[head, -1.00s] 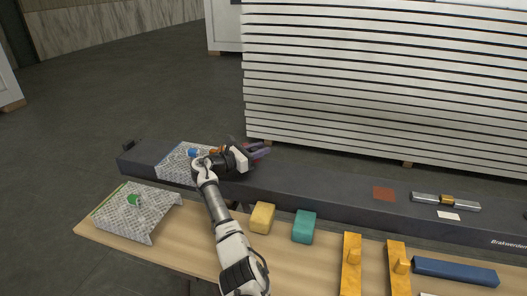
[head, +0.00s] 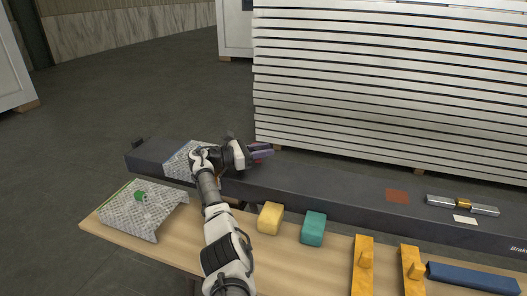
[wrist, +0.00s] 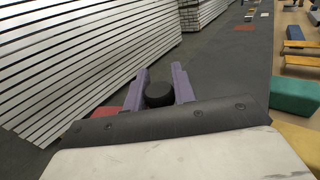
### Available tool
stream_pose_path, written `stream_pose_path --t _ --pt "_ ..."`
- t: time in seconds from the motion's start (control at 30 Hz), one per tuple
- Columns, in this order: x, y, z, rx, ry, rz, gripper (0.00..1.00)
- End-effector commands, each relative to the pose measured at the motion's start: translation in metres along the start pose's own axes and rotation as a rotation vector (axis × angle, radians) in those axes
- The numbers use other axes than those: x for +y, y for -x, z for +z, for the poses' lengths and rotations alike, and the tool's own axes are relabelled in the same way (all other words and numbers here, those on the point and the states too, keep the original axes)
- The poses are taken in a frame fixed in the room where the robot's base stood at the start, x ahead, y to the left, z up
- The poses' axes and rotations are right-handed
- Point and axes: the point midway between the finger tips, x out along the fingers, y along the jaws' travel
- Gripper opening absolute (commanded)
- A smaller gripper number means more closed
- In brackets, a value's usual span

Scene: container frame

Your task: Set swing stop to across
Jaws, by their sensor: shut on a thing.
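My gripper (head: 262,152) reaches over the dark beam (head: 310,191) near its left part, with its purple fingers pointing right. In the wrist view my gripper (wrist: 160,92) has its two purple fingers on either side of a black round knob (wrist: 159,95), shut on it. I cannot tell how the knob is joined to the swing stop. The stop's body and its direction are hidden behind my gripper and wrist.
A red part (wrist: 107,112) shows left of the fingers. A patterned grey plate (head: 145,215) with a green knob, a yellow block (head: 270,218) and a teal block (head: 313,228) lie on the wooden table (head: 190,262). Stacked white panels (head: 380,90) stand behind the beam.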

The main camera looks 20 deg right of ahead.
Motion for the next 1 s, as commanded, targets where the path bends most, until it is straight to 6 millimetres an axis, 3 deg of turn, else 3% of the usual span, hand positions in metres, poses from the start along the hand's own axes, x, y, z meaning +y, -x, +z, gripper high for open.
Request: stream_pose_path --t 0.13,0.17,0.33,0.67,0.87,1.0 --pt "-0.001 -0.001 -0.001 0.003 0.001 -0.002 0.00" --pt "-0.001 -0.001 -0.001 0.003 0.001 -0.002 0.27" --pt "-0.001 -0.001 -0.001 0.002 0.001 -0.001 0.48" --pt "0.000 0.000 0.003 0.001 -0.001 0.000 0.48" --pt "0.000 0.000 0.032 0.001 -0.005 0.002 0.48" --pt "0.000 -0.001 0.065 0.001 -0.006 0.000 0.48"
